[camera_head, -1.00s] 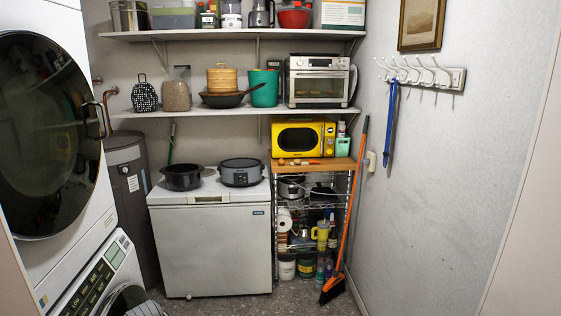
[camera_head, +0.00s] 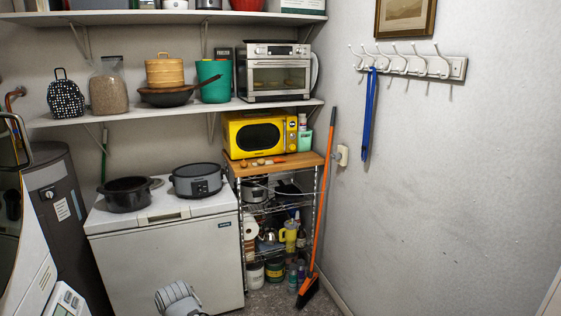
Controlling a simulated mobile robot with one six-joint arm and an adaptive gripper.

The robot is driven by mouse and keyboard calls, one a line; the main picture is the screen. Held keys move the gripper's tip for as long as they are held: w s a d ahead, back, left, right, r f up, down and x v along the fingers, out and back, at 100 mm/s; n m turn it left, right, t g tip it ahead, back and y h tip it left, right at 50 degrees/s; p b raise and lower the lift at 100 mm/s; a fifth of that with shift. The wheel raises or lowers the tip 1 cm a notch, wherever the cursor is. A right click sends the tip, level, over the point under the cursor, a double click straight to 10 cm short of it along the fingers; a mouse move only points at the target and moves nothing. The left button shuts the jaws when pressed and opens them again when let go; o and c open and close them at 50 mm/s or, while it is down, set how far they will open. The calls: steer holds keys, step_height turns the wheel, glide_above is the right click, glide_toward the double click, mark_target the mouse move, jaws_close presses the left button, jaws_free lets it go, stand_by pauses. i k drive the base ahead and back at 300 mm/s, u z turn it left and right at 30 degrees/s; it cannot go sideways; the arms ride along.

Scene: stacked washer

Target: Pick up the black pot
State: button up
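The black pot (camera_head: 126,197) stands upright on the left part of the white chest freezer's lid (camera_head: 170,208). It is open at the top, with small handles at its sides. My gripper's fingers do not show. A grey ribbed part of my arm (camera_head: 180,300) shows at the bottom edge, in front of the freezer and below the pot. Nothing touches the pot from above.
A shelf (camera_head: 230,106) above the freezer holds a black pan (camera_head: 166,97), a teal bin and a toaster oven. A dark grey cylinder tank (camera_head: 58,210) stands left of the freezer. A wire rack (camera_head: 275,205) with a yellow microwave (camera_head: 260,134) and an orange broom (camera_head: 322,200) stand right.

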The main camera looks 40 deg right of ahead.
mark_target(129, 194)
steer(key=z, duration=0.25)
steer(key=i, duration=0.55)
steer(key=z, duration=0.85)
steer(key=i, duration=0.95)
steer(key=k, duration=0.6)
steer(key=z, duration=0.05)
